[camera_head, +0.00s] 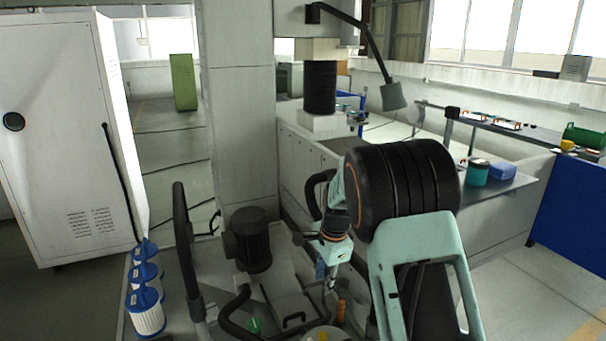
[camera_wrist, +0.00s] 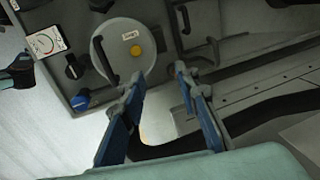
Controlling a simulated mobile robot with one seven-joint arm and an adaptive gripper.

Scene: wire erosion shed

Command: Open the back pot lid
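A round grey lid (camera_wrist: 124,68) shows in the wrist view, with a black bar handle (camera_wrist: 105,60), a yellow button (camera_wrist: 135,50) and a small label. I cannot tell from these frames whether it is the back pot's lid. It looks shut. My gripper (camera_wrist: 158,77) is open and empty, with its two blue fingers apart at the lid's lower right edge; the gap from the lid is unclear. In the head view my gripper (camera_head: 328,278) hangs over the grey machine top, partly hidden by my arm. A pale round lid (camera_head: 322,334) is cut off at the bottom edge there.
Beside the lid are a white dial plate (camera_wrist: 47,41), a black knob (camera_wrist: 75,67) and a blue knob (camera_wrist: 80,102). A black motor (camera_head: 248,240), a tall black handle (camera_head: 186,245) and black hoses crowd the machine top. Blue-capped filters (camera_head: 147,310) stand at left.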

